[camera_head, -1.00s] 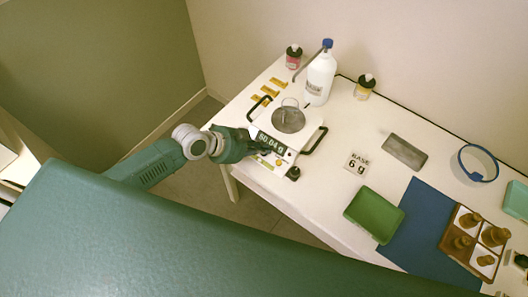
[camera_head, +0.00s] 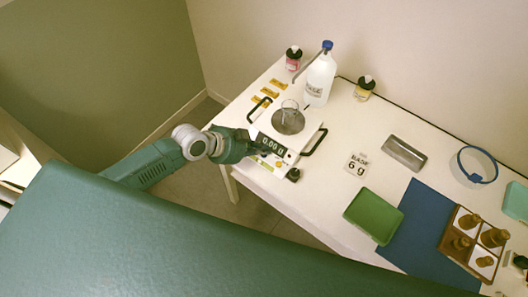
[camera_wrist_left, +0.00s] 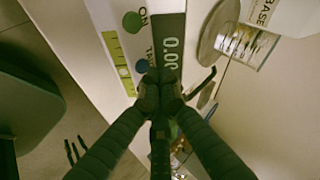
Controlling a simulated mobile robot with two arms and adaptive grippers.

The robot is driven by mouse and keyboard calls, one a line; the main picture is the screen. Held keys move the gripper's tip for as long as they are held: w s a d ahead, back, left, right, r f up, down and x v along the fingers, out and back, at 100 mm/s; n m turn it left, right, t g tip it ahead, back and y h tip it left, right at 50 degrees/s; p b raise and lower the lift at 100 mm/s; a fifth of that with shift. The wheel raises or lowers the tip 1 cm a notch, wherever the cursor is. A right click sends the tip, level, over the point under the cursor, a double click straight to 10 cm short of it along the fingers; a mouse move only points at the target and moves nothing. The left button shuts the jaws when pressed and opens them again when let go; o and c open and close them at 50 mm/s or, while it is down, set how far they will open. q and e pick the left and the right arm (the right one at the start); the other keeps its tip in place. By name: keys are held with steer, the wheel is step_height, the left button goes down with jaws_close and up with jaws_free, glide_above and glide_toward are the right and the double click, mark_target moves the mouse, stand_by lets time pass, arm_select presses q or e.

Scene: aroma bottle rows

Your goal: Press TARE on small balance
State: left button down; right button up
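The small balance (camera_head: 310,130) is white with a round grey pan (camera_head: 288,121) and black side handles. A clear glass vessel (camera_head: 289,104) stands on the pan. Its dark display (camera_head: 272,144) reads 0.00 g; the display also shows partly in the left wrist view (camera_wrist_left: 171,45). There, a blue button (camera_wrist_left: 142,66) sits beside the partly covered TARE label, with a green ON button (camera_wrist_left: 131,22) farther up. My left gripper (camera_head: 259,149) is at the balance's front panel. In the left wrist view its fingertips (camera_wrist_left: 159,88) are together, close beside the blue button; contact cannot be told.
A white bottle with a blue cap (camera_head: 319,80) and two small jars (camera_head: 293,58) (camera_head: 365,87) stand behind.

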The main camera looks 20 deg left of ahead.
mark_target(262, 156)
arm_select(q)
steer(key=shift+r, duration=0.25)
step_height(262, 156, up, 5)
steer(key=p, duration=0.4)
steer(key=shift+f, duration=0.1)
stand_by(0.8)
